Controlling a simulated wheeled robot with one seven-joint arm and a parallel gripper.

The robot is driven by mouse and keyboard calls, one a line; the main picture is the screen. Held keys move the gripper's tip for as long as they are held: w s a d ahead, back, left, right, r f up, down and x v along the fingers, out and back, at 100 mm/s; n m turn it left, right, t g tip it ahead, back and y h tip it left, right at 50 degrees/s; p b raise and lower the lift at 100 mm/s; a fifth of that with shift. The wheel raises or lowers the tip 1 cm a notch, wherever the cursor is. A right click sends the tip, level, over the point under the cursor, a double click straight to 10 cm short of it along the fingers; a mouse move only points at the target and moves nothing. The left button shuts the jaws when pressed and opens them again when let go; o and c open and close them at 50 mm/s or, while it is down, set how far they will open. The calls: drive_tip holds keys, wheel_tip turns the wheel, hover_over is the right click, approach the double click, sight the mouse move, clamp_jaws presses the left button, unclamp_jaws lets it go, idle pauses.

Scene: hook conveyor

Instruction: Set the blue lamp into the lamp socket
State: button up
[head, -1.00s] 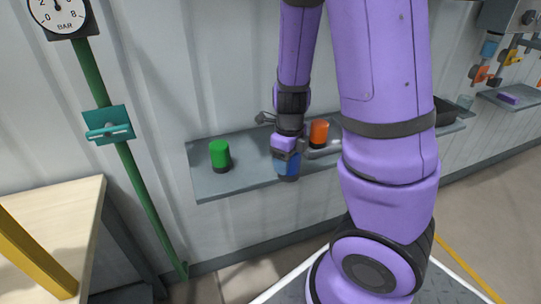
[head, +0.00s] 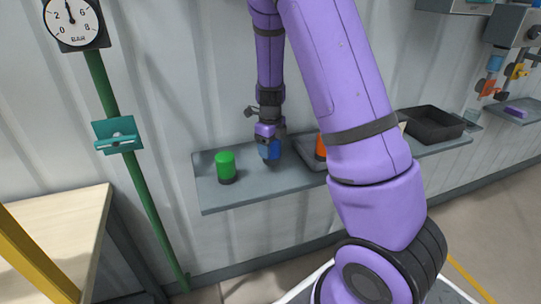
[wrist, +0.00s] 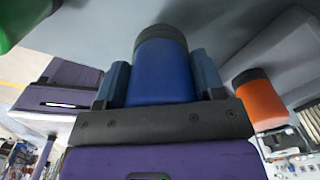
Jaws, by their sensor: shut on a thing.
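The blue lamp (wrist: 163,70) has a dark grey base and sits between the two blue fingers of my gripper (wrist: 162,82) in the wrist view. My gripper is shut on it. In the head view the blue lamp (head: 270,152) hangs below my gripper (head: 269,143), over the grey wall shelf (head: 240,195). Its base points toward the shelf; I cannot tell whether it touches. I cannot make out the lamp socket in either view.
A green lamp (head: 225,167) stands on the shelf to the left. An orange lamp (head: 320,147), partly hidden by my arm, is at a grey tray (head: 306,152). A black bin (head: 432,124) stands farther right. A green pipe (head: 145,195) with a gauge (head: 72,20) is left.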

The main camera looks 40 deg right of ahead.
drive_tip(key=shift+f, duration=1.65)
drive_tip(key=shift+f, duration=0.15)
drive_tip(key=o, duration=1)
drive_tip(key=shift+c, duration=0.2)
